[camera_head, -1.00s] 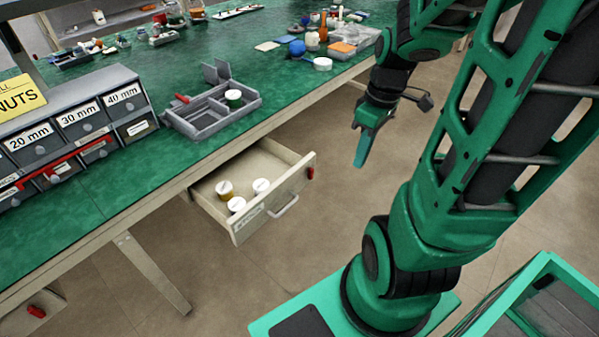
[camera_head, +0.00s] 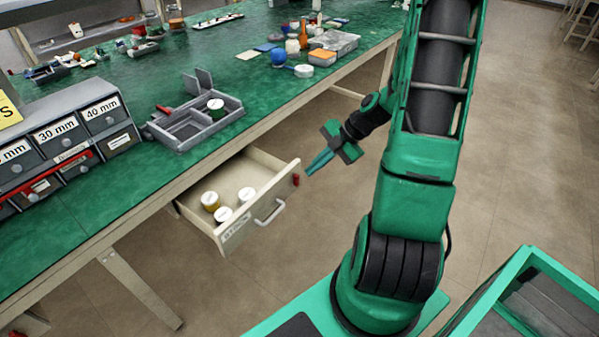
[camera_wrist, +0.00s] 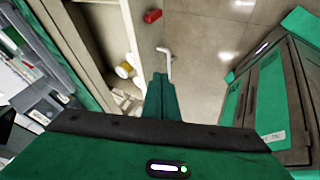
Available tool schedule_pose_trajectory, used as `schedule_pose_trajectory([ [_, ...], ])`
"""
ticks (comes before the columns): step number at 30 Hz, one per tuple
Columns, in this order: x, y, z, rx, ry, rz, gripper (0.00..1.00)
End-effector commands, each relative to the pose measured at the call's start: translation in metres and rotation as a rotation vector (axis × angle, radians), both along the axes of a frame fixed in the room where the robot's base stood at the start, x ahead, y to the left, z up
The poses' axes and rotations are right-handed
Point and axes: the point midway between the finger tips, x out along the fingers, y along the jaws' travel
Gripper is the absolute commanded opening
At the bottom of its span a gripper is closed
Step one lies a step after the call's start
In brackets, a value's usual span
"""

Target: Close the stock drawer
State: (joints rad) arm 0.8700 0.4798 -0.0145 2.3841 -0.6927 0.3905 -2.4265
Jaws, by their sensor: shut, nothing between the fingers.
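The stock drawer (camera_head: 264,224) stands pulled out from under the green bench, with a light handle on its front and a red piece at the front's far end. Several white-lidded jars (camera_head: 223,214) stand inside it. My gripper (camera_head: 310,172) is shut and empty. In the head view it is close to the far end of the drawer front, around the height of its rim; I cannot tell whether they touch. In the wrist view my gripper (camera_wrist: 160,82) points toward the drawer front (camera_wrist: 146,35), with the handle (camera_wrist: 167,62) just beyond the fingertips.
The green bench top (camera_head: 90,200) runs above the drawer. A grey divided tray (camera_head: 195,122) and labelled small-part drawers (camera_head: 57,142) stand on it. A bench leg (camera_head: 140,288) is left of the drawer. The floor (camera_head: 520,150) on the right is open.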

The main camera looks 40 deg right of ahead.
Motion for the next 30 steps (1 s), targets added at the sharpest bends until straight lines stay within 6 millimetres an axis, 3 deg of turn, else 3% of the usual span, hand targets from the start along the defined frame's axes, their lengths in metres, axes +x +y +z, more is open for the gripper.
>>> schedule_pose_trajectory([
  [15, 0.029, 0.047, -0.073, 0.002, 0.006, 0.001, 0.0],
  [21, 0.055, 0.054, -0.072, -0.002, 0.002, 0.001, 0.0],
  [30, 0.067, 0.057, -0.071, -0.002, 0.004, -0.002, 0.0],
])
